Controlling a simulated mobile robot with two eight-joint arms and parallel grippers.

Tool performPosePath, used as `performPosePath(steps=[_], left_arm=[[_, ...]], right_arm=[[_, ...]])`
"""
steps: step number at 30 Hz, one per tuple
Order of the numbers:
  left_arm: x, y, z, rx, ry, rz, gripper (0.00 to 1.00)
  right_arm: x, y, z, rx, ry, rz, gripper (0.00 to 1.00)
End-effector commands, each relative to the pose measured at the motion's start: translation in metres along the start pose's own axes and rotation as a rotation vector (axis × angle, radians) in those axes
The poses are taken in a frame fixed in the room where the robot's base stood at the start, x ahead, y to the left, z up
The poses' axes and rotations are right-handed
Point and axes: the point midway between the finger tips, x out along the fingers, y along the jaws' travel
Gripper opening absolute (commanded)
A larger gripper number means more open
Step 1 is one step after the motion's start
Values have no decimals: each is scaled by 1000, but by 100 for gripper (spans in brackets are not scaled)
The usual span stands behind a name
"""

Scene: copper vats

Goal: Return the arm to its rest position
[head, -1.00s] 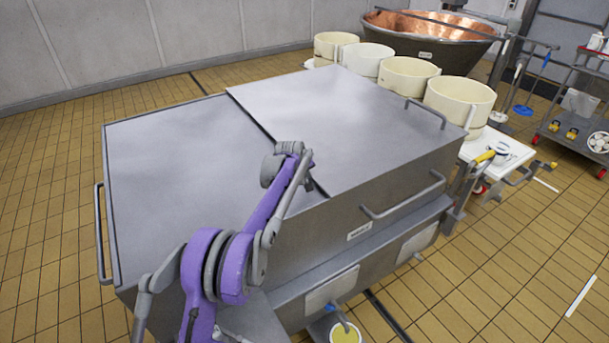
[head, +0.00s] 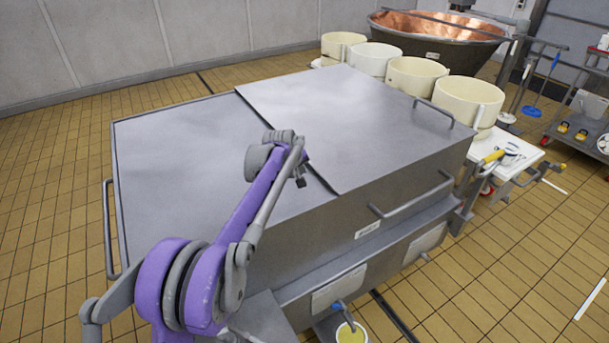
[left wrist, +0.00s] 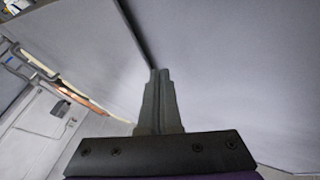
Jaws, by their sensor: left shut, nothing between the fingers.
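My left arm comes in from the lower left of the head view, purple and grey. Its left gripper (head: 300,181) is near the front edge of a large steel vat with flat metal lids (head: 350,120). In the left wrist view the fingers of the left gripper (left wrist: 160,75) are shut together with nothing between them. They stand in front of a pale lid surface (left wrist: 230,70) and a dark seam between panels. I cannot tell how far they are from the lid. My right gripper is not in view.
Several cream round moulds (head: 468,100) stand behind the vat, with a copper vat (head: 440,38) beyond. A white table (head: 510,158) and a red-wheeled cart (head: 580,130) are at the right. A bucket (head: 350,333) stands at the front. Tiled floor (head: 490,260) is open at lower right.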

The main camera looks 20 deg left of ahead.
Motion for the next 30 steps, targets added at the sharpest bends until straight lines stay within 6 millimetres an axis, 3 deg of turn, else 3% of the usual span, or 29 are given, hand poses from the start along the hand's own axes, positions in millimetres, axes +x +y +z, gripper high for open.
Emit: performPosePath(steps=[3,10,14,17,23,30], left_arm=[[-15,-1,-1,-1,1,-1,0],[-25,-1,0,1,1,-1,0],[-41,-2,14,38,-6,-5,0],[-68,-8,39,101,-18,-14,0],[-130,-39,114,273,-51,-35,0],[-183,-99,214,481,-92,-58,0]], right_arm=[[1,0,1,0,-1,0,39],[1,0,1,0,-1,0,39],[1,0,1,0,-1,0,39],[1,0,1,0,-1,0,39],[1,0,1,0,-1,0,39],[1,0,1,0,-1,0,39]])
